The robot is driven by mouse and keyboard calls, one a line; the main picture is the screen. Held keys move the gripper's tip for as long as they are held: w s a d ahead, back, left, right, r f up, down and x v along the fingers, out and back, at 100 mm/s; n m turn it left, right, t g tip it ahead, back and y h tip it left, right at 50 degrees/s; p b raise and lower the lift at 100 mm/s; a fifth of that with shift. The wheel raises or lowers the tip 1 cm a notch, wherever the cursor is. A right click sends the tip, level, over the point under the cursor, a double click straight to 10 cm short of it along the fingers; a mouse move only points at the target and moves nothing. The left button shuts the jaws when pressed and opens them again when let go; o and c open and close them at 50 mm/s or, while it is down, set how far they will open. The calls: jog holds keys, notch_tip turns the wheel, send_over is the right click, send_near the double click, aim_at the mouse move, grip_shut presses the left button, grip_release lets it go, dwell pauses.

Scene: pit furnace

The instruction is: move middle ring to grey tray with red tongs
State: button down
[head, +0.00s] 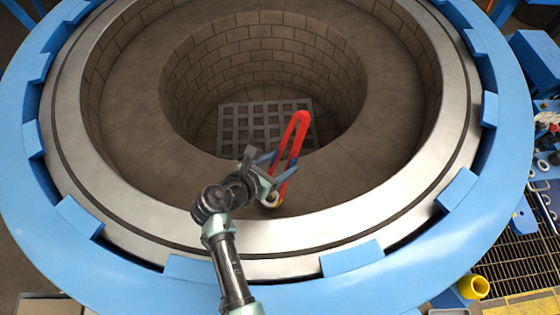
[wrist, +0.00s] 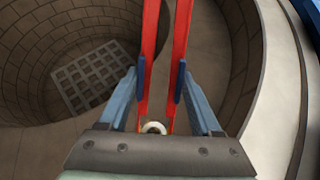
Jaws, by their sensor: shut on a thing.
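My gripper (head: 280,166) is shut on the red tongs (head: 301,122), above the inner ledge of the pit. In the wrist view, the blue fingers of my gripper (wrist: 160,78) press the two red arms of the tongs (wrist: 150,35) from either side. The tongs slant in the head view, with their rounded end at the upper right. A small pale ring-shaped piece (head: 272,200) shows at their lower end, and in the wrist view (wrist: 154,127) just beyond my palm. I cannot tell whether the tongs grip it. I cannot make out the grey tray or which ring is the middle one.
The round brick pit has a grey grate (head: 240,120) at its bottom. A metal rim (head: 130,228) and a blue ring frame (head: 45,225) with raised blocks surround it. A cluttered blue bench (head: 543,165) stands at the right, near a yellow cylinder (head: 473,287) and dark floor grating (head: 508,250).

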notch_tip(320, 180, up, 7)
jog(key=p, duration=0.7)
jog(key=shift+w+r, duration=0.1)
jog(key=shift+r, duration=1.15)
